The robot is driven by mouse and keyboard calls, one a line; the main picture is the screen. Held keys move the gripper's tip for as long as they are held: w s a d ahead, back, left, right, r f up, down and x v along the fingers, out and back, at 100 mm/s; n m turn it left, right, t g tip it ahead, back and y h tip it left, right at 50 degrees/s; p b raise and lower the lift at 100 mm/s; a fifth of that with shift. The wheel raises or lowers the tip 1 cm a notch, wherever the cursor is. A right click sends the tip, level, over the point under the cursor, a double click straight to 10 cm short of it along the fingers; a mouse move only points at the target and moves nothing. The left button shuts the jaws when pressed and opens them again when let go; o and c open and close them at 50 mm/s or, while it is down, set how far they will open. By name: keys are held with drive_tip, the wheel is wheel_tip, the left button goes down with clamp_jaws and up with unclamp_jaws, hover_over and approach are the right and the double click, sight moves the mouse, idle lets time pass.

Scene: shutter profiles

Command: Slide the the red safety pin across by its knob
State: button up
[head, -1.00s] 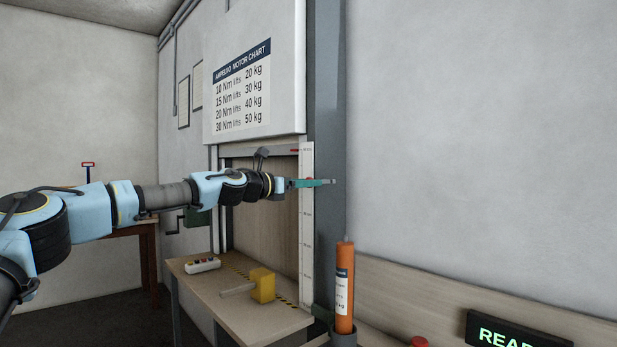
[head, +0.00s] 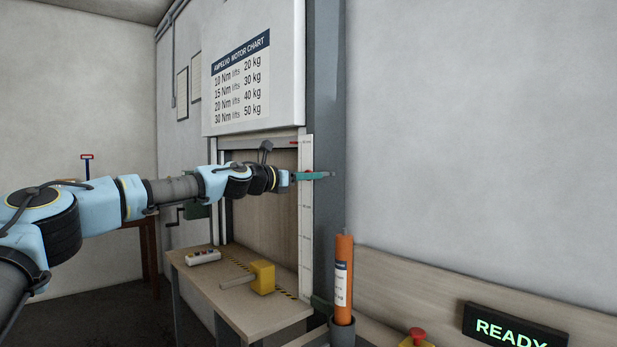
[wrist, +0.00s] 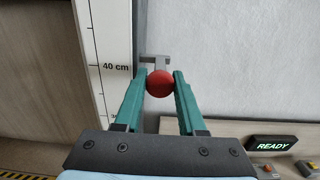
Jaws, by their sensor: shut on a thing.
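The red knob of the safety pin (wrist: 160,84) shows in the wrist view, in front of a small grey bracket (wrist: 154,60) on the grey post. My gripper (wrist: 160,88) is shut on the knob, with one teal finger against each side of it. In the head view my gripper (head: 316,176) reaches across the white scale to the grey post (head: 329,120). Only a small bit of red shows between the fingers there. The pin's shaft behind the knob is hidden.
A white height scale (head: 306,230) stands left of the post. An orange cylinder (head: 344,270) stands upright below my gripper. A lit READY sign (head: 515,328) is at lower right.

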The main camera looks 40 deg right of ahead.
clamp_jaws()
idle(0.7)
